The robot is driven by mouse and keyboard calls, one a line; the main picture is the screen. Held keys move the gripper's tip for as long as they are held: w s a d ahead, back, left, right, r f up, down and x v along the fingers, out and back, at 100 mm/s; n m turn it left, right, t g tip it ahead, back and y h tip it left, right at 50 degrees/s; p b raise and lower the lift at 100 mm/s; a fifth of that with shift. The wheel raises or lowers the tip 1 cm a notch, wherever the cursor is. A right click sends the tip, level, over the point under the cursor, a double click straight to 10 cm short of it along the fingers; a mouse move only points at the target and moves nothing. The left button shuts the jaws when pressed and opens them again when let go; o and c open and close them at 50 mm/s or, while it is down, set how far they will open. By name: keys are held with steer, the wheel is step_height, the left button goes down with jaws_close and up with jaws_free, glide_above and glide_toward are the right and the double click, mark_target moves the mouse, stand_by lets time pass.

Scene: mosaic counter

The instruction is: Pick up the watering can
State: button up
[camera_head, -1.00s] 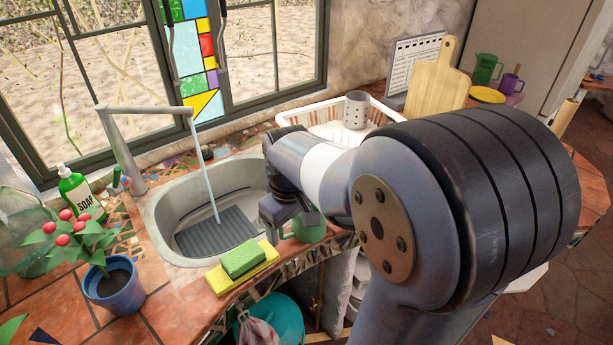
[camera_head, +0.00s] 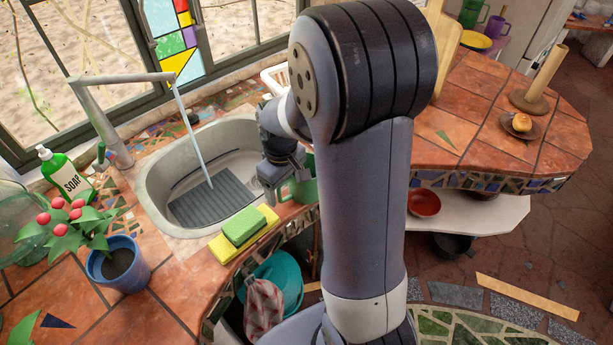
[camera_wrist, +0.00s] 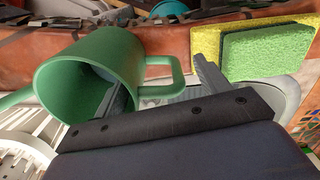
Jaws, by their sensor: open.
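The watering can (camera_wrist: 112,52) is green, with an open round mouth, a side handle and a spout running off to the left in the wrist view. It stands at the front right edge of the sink; in the head view it (camera_head: 304,186) is partly hidden by my gripper and arm. My gripper (camera_head: 273,189) is open at the can. In the wrist view my gripper (camera_wrist: 157,76) has one finger overlapping the can's mouth and the other beyond the handle, so the handle appears between them. Whether either finger touches is unclear.
A green and yellow sponge pair (camera_head: 243,231) lies left of the can, on the sink's front rim. The sink (camera_head: 160,210) has a running tap (camera_head: 125,82). A potted plant (camera_head: 118,262) and soap bottle (camera_head: 66,176) stand left. The white dish rack (camera_head: 275,77) is behind my arm.

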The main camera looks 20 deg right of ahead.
steer(key=shift+f, duration=1.1)
steer(key=shift+c, duration=0.4)
steer(key=c, duration=1.2)
